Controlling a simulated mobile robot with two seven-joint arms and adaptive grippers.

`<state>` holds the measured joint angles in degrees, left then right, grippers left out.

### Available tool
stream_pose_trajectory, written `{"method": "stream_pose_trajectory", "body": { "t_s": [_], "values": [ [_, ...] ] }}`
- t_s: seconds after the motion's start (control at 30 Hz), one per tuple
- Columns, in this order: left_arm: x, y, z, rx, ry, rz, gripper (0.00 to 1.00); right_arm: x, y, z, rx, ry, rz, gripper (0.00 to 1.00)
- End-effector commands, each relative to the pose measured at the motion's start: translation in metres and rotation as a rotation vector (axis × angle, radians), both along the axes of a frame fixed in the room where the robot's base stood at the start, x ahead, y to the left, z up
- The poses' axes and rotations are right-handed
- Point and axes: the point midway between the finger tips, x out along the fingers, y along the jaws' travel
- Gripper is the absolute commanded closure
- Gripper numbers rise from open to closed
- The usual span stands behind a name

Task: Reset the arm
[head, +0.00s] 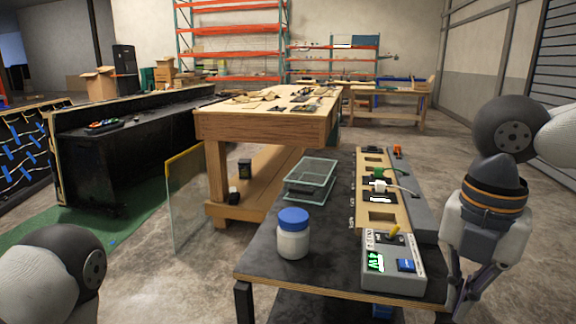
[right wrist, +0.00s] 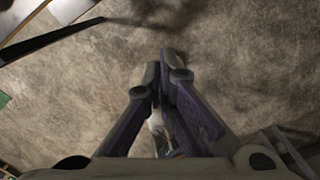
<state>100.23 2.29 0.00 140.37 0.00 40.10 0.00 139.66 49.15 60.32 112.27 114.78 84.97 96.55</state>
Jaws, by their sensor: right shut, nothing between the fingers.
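My right gripper (head: 462,300) points down beside the right edge of the dark table in the head view. In the right wrist view its fingers (right wrist: 168,65) are shut with nothing between them, above bare concrete floor. On the table, the LED console (head: 393,264) is a grey box with a green display, a blue button and a yellow lever. It stands at the near right corner, left of my right gripper and apart from it. Only a rounded joint of my left arm shows at the lower left of the head view; my left gripper is out of view.
The dark table (head: 330,268) also holds a white jar with a blue lid (head: 293,236), a glass tray (head: 311,178) and a wooden socket board (head: 376,216) with plugs. A wooden workbench (head: 262,125) stands behind. Concrete floor is free right of the table.

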Motion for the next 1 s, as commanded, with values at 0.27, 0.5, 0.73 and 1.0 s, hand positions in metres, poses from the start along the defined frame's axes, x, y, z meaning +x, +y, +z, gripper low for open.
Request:
{"method": "stream_pose_trajectory", "body": {
  "t_s": [0.27, 0.5, 0.73, 1.0],
  "values": [
    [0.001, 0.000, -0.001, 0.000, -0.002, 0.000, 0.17, 0.008, -0.025, -0.195, -0.513, 0.068, 1.348, 1.00],
    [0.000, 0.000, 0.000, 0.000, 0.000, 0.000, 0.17, -0.146, 0.006, -0.324, -0.284, 0.163, 3.107, 1.00],
    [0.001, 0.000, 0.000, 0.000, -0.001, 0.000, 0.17, -0.251, 0.001, -0.333, -0.102, 0.031, -2.490, 1.00],
    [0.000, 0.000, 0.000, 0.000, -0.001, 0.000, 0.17, -0.257, 0.001, -0.333, -0.121, 0.048, -2.447, 1.00]
  ]
}}
